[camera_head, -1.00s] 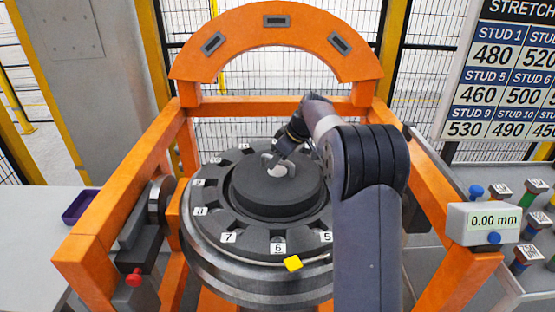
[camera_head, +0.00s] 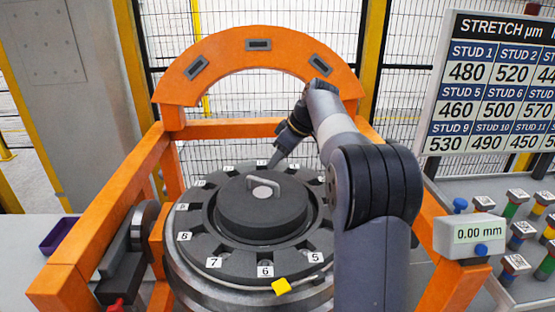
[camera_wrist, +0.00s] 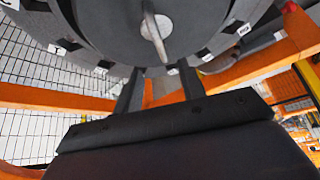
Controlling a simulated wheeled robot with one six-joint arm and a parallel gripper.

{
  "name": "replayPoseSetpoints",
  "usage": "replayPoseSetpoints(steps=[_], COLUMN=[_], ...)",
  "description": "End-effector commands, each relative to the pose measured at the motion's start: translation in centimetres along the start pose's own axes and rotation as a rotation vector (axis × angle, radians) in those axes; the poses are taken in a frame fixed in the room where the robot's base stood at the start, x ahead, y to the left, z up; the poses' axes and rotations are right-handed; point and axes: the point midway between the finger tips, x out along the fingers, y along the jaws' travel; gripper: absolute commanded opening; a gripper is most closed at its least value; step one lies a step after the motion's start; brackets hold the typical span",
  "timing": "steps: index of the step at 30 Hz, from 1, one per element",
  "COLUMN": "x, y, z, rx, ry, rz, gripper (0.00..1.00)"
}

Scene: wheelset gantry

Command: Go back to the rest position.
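My gripper (camera_head: 276,160) is in the air above the far edge of the dark numbered ring (camera_head: 215,247), pointing down and left. In the wrist view my gripper (camera_wrist: 158,80) shows two fingers spread apart with nothing between them. The round dark hub cover (camera_head: 262,215) sits in the middle of the ring. Its grey bar handle (camera_head: 264,186) stands clear of my gripper. The handle (camera_wrist: 155,38) also shows in the wrist view, beyond the fingers.
An orange gantry frame (camera_head: 95,225) with an arch (camera_head: 258,52) surrounds the ring. A gauge (camera_head: 476,234) reads 0.00 mm at the right, near several coloured studs (camera_head: 516,205). A stretch chart (camera_head: 490,90) stands behind. A purple tray (camera_head: 60,235) is at left.

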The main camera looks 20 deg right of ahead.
Motion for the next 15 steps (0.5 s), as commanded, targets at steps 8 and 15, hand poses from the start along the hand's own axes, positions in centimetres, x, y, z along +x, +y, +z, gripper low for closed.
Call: replayPoseSetpoints(steps=[8, 15], x=[0.6, 4.1], y=[0.0, -0.1], z=[0.0, 0.0], rx=[0.000, 0.000], ry=[0.000, -0.002], rz=[-0.001, -0.005], gripper=[0.39, 0.39])
